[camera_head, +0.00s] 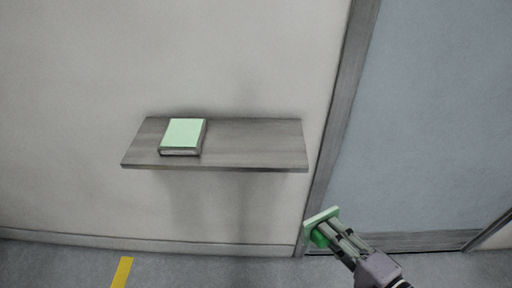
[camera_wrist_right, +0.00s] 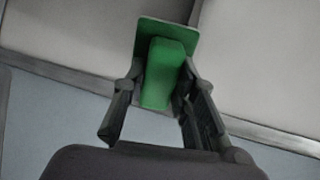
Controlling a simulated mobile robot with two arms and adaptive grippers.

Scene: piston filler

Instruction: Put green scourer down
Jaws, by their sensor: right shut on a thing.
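The green scourer (camera_head: 318,218) is in the jaws of my right gripper (camera_head: 330,235), at the lower right of the head view. In the right wrist view the scourer (camera_wrist_right: 165,70) shows a flat green plate with a thick green block as its grip. The fingers of my right gripper (camera_wrist_right: 155,105) are on either side of that block. The gripper is shut on it and holds it off any surface, lower in the picture and to the right of the wall shelf (camera_head: 250,145). My left gripper is not in view.
A box with a pale green top (camera_head: 184,133) lies on the left part of the shelf. The shelf's middle and right are bare. A grey-framed blue door panel (camera_head: 430,120) stands at the right. A yellow floor stripe (camera_head: 122,271) shows at lower left.

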